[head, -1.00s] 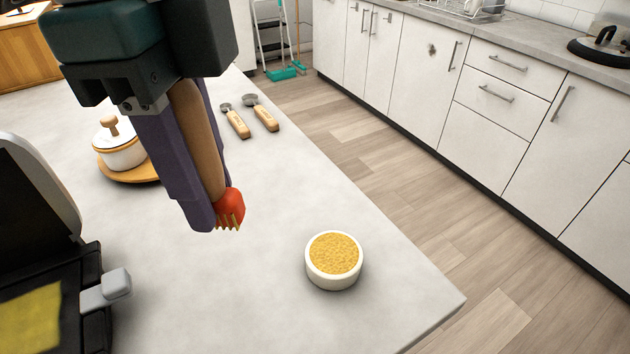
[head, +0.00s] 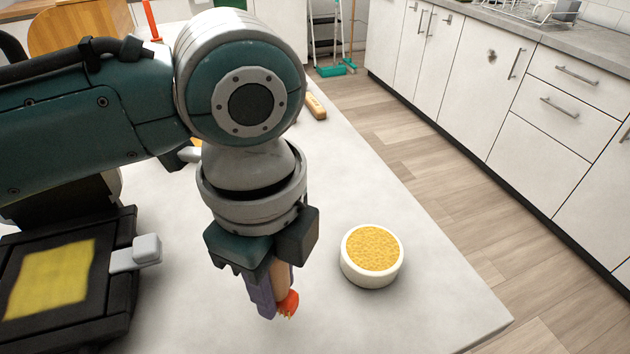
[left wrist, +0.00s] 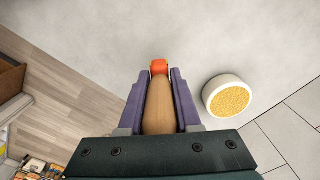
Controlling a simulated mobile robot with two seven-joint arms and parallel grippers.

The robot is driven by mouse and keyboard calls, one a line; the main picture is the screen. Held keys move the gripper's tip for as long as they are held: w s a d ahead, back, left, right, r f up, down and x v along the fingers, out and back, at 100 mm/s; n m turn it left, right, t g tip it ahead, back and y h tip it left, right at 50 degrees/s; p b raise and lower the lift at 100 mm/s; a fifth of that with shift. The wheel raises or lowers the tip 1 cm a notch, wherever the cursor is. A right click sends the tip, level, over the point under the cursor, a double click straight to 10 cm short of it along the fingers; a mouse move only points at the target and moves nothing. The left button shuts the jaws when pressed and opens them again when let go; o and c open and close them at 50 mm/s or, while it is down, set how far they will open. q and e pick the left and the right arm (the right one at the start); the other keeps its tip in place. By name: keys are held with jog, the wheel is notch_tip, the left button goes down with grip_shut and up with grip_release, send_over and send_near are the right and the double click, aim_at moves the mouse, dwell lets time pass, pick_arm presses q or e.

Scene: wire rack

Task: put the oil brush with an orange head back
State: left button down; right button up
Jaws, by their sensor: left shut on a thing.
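The oil brush (head: 283,281) has a wooden handle and an orange head (head: 288,302). My left gripper (head: 275,295) is shut on its handle, and the head points down just past the fingertips. In the left wrist view the handle (left wrist: 160,106) lies between the two purple fingers, with the orange head (left wrist: 159,67) at their tips. The brush is left of a white round bowl (head: 372,256) of yellow grains and apart from it. The bowl also shows in the left wrist view (left wrist: 229,97). My right gripper is not in view.
A black appliance (head: 70,285) with a yellow sheet and a grey handle stands at the lower left of the pale countertop (head: 440,300). A wooden-handled utensil (head: 316,106) lies beyond my arm. The counter's right edge drops to the wooden floor.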

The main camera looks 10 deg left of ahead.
aim_at(278, 301)
pick_arm(q)
jog(key=shift+f+b, duration=0.3)
jog(key=shift+f, duration=1.4)
jog(key=shift+f, duration=0.1)
jog(key=c, duration=0.6)
grip_release()
notch_tip(278, 301, up, 12)
jog(key=shift+r+p, duration=0.15)
jog(key=shift+p, duration=0.9)
